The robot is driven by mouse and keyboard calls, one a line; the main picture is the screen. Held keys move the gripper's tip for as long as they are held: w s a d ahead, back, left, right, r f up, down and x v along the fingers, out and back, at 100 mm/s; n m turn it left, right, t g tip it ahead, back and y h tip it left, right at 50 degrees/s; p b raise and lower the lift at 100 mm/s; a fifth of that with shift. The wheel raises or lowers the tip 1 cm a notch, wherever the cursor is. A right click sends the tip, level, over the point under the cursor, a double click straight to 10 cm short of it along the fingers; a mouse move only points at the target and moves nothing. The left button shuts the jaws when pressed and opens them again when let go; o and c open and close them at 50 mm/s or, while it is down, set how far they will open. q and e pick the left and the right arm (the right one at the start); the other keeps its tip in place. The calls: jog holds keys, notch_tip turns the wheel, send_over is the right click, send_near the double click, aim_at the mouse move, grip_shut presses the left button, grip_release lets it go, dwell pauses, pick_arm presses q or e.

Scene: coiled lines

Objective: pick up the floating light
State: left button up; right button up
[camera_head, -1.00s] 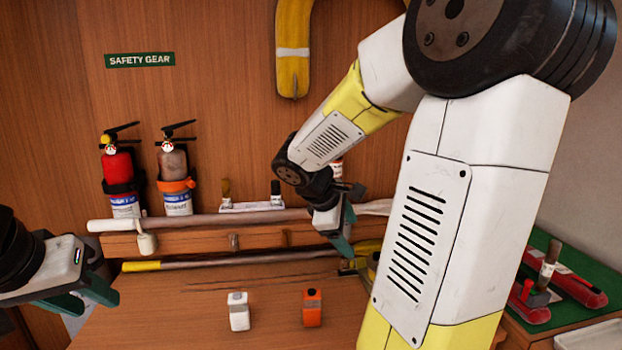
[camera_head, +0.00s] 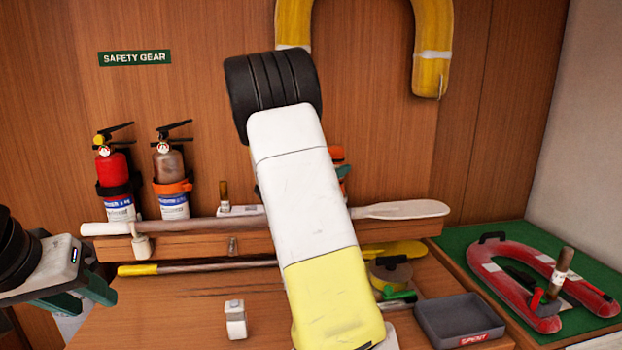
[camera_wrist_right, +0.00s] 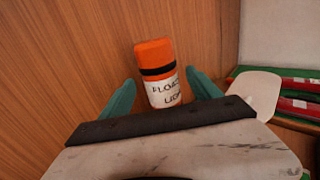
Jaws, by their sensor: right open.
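The floating light is an orange cylinder with a dark band and a white lettered label. In the right wrist view the floating light (camera_wrist_right: 155,56) lies between the two teal fingers of my right gripper (camera_wrist_right: 160,92). The fingers are open, with a gap on the left and a very narrow one on the right. In the head view only the orange top of the light (camera_head: 337,153) shows behind my right arm, above the shelf; its base is hidden. My left gripper (camera_head: 82,294) hangs empty at the far left, its finger spacing unclear.
The shelf (camera_head: 190,246) carries two extinguishers (camera_head: 117,185) and a paddle (camera_head: 402,210). A white box (camera_head: 236,319) stands on the bench. A grey "SPENT" tray (camera_head: 463,318) and a red horseshoe-shaped thing (camera_head: 502,283) on green lie to the right.

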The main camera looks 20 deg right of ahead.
jog(key=shift+x, duration=1.3)
grip_shut()
